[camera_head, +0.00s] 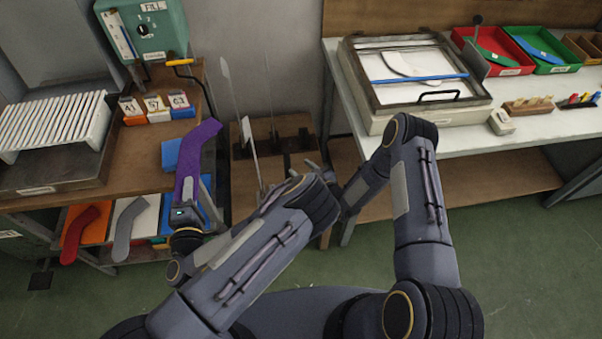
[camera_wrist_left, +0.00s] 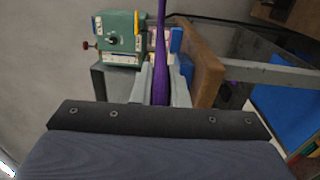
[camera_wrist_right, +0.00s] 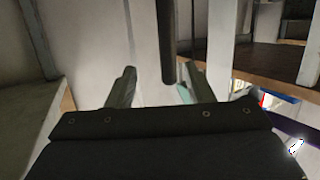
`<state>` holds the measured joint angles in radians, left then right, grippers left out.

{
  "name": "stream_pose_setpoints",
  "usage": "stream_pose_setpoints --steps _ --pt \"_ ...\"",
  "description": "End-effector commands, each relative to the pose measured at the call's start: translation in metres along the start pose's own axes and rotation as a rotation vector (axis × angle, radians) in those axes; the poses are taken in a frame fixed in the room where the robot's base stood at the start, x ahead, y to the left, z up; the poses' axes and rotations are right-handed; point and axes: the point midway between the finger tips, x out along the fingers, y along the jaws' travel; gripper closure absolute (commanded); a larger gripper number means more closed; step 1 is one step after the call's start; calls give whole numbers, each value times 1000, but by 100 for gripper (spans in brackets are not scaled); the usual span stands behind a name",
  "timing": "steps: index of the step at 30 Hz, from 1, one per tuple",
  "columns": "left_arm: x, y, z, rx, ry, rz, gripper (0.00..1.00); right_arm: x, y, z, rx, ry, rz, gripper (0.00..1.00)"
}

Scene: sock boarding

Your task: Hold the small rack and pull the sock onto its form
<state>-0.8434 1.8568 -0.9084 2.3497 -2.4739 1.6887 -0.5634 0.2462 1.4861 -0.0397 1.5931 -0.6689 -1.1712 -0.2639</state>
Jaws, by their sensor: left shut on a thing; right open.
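The purple sock (camera_head: 192,158) stands up from my left gripper (camera_head: 190,190), which is shut on it. In the left wrist view, the sock (camera_wrist_left: 161,50) runs between the fingers (camera_wrist_left: 163,82). The small wooden rack (camera_head: 242,148) stands right of the left bench, with thin upright forms (camera_head: 249,138) on it. My right gripper (camera_head: 312,172) is near the rack's right side, partly hidden by my arm. In the right wrist view, its fingers (camera_wrist_right: 158,85) are open. A dark post (camera_wrist_right: 168,45) shows between them, and a pale upright board (camera_wrist_right: 222,45) to the right; contact cannot be told.
Red (camera_head: 85,230) and grey (camera_head: 125,228) socks lie on the lower shelf. The right bench holds a framed glass-topped box (camera_head: 400,95) and coloured trays (camera_head: 545,48).

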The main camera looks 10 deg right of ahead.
Motion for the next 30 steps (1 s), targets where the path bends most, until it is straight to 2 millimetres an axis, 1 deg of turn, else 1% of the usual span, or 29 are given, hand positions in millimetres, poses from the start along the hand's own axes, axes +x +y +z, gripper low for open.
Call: stream_pose_setpoints --steps 1,2,5,8,22,27,30 --pt "0 0 0 0 0 0 99 0 -5 6 4 8 -5 53" --pt "0 0 0 0 0 0 99 0 -7 8 4 14 -6 53" --pt "0 0 0 0 0 0 99 2 -10 10 5 25 -10 53" --pt "0 0 0 0 0 0 99 8 -11 10 4 27 -11 53" --pt "0 0 0 0 0 0 99 61 -11 8 5 25 -10 53" --pt "0 0 0 0 0 0 99 73 -11 8 6 25 -10 53" --pt "0 0 0 0 0 0 99 77 -11 8 6 23 -10 53"
